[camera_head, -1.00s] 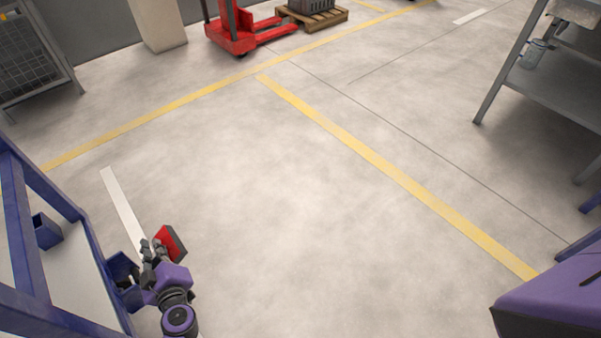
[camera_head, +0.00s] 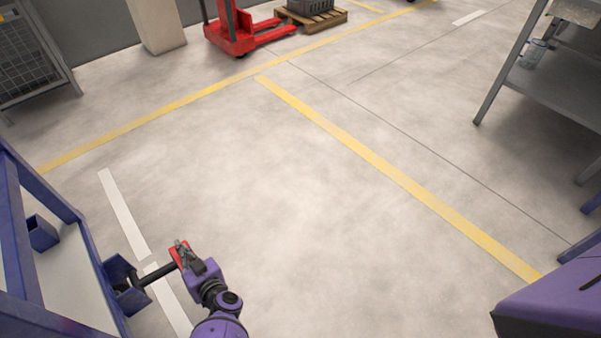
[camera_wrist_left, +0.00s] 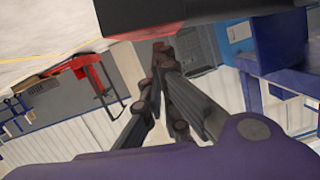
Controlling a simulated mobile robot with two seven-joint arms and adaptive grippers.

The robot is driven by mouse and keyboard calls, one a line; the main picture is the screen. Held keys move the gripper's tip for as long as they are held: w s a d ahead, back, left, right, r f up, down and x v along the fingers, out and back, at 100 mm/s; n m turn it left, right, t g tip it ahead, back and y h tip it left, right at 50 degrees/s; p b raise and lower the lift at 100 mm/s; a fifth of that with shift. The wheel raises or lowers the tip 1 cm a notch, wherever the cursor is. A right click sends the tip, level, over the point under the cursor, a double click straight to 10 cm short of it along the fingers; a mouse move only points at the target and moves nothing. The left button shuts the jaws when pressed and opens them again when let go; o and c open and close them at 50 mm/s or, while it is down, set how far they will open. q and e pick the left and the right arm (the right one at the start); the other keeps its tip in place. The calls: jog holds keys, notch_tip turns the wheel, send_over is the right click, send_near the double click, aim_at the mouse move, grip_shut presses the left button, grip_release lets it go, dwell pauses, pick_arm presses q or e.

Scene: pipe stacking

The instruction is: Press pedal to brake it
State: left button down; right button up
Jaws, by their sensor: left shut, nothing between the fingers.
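The red pedal (camera_head: 178,257) sits at the end of a dark bar (camera_head: 155,273) that sticks out from the blue frame (camera_head: 97,268) at the lower left. My left gripper (camera_head: 182,248) is shut and empty, at the pedal, and hides part of it in the head view. In the left wrist view the shut fingertips (camera_wrist_left: 160,50) are just by a dark block with a reddish edge at the top, likely the pedal's underside. I cannot tell whether they touch it. My right gripper is not in view.
The blue frame stands close to the left of my left arm. A red pallet jack (camera_head: 232,32) and a wooden pallet (camera_head: 311,18) are far off. A grey shelf (camera_head: 560,88) stands at the right. The middle floor is clear.

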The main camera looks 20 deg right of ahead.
pick_arm(q)
jog(key=shift+d+f+m, duration=0.15)
jog(key=shift+f+m, duration=0.15)
jog(key=shift+f, duration=0.25)
jog(key=shift+b, duration=0.3)
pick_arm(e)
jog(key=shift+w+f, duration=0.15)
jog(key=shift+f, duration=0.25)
pick_arm(q)
jog(key=shift+f, duration=0.1)
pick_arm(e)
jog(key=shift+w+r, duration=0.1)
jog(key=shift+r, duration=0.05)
